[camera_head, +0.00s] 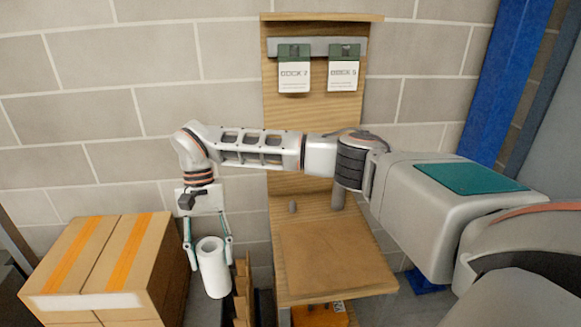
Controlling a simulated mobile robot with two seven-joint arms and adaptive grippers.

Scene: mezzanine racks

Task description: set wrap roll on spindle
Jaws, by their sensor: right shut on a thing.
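The white wrap roll (214,275) is upright, slightly tilted, at the lower left of the head view, with its open top end showing. My right gripper (209,255) points down and is shut on it, one finger at each side. The roll hangs left of the wooden stand, between it and a cardboard box. I cannot tell for sure which is the spindle. My left gripper is out of view.
The wooden stand's shelf (335,262) is bare in front. Two tags, one (294,70) and another (344,72), hang on its backboard. The cardboard box (95,265) with orange tape is at left. Brown upright pieces (242,290) and an orange item (320,315) sit low down.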

